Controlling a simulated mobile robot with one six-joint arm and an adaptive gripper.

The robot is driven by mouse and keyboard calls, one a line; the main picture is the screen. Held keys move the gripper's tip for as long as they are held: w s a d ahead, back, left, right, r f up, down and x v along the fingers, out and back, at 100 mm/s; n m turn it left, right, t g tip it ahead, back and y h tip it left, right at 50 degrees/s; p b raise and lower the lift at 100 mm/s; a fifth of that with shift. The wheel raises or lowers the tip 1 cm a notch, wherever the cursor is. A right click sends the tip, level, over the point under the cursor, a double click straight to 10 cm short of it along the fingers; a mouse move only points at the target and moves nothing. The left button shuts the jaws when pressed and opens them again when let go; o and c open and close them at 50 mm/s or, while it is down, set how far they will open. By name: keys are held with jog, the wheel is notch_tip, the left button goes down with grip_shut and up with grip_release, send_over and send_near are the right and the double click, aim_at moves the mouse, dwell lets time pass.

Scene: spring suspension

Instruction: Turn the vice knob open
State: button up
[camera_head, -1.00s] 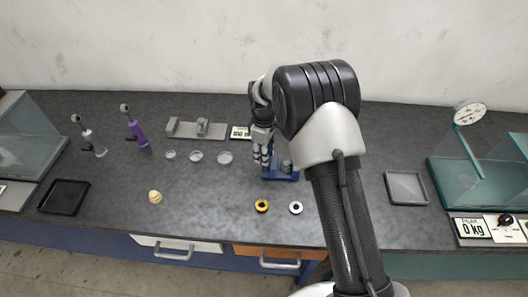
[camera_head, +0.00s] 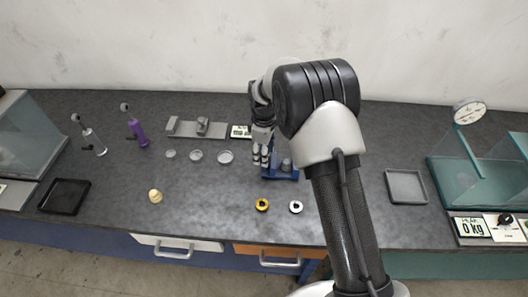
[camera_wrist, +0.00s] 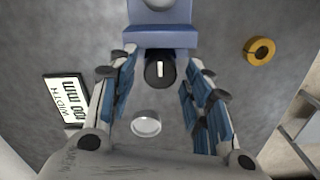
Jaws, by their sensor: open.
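The blue vice (camera_head: 287,175) stands on the dark bench near the middle in the head view, partly hidden by my gripper and arm. In the wrist view the vice (camera_wrist: 160,38) is at the top centre, and its black round knob (camera_wrist: 159,72) with a white mark faces me. My gripper (camera_wrist: 158,82) is open, with one finger on each side of the knob and gaps visible on both sides. In the head view my gripper (camera_head: 262,157) points down at the left side of the vice, where the knob is hidden.
Several small clear dishes (camera_head: 224,157) lie left of the vice. A yellow ring (camera_head: 262,205) and a white ring (camera_head: 296,207) lie in front. A small readout display (camera_head: 240,132) stands behind the dishes. A grey tray (camera_head: 406,187) lies to the right. The front bench is mostly clear.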

jog(key=shift+r, duration=0.1)
notch_tip(320, 180, up, 12)
dwell(0.6)
dwell(0.4)
